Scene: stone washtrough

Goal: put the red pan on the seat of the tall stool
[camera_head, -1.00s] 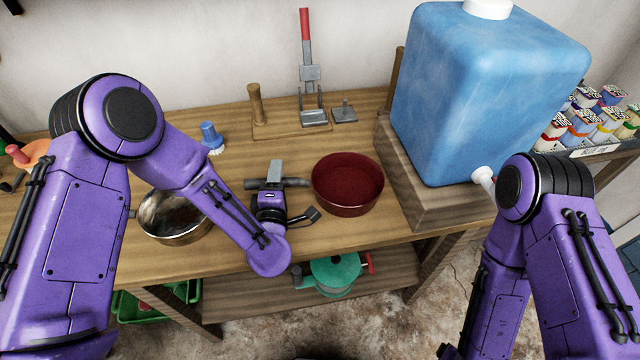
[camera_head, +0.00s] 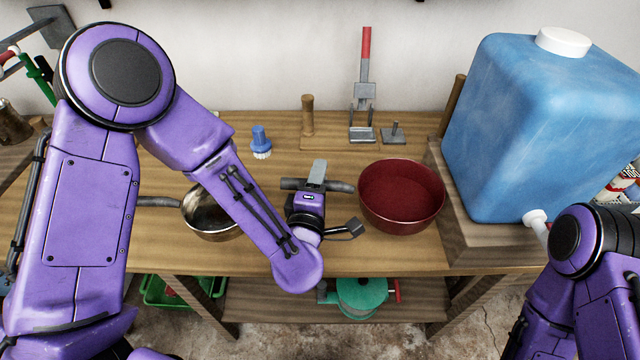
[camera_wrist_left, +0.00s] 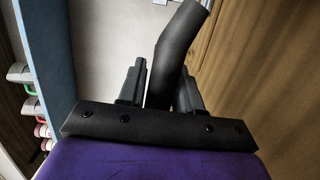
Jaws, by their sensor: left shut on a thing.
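The red pan (camera_head: 401,200) is a round, dark red pan with a grey handle (camera_head: 340,187) pointing left, in the right middle of the head view. My left gripper (camera_head: 318,180) is shut on this handle. In the left wrist view the dark handle (camera_wrist_left: 176,50) stands between the two fingers of the left gripper (camera_wrist_left: 162,88). The pan looks level and seems to be a little above the wooden bench (camera_head: 390,252); the gap under it is hard to see. My right gripper is outside the frames. The tall stool is not in view.
A big blue water container (camera_head: 545,125) on a wooden block stands close right of the pan. A metal pan (camera_head: 205,215) is left, partly behind my arm. A blue brush (camera_head: 261,142), a wooden peg (camera_head: 307,115) and a red-handled metal tool (camera_head: 363,105) stand behind.

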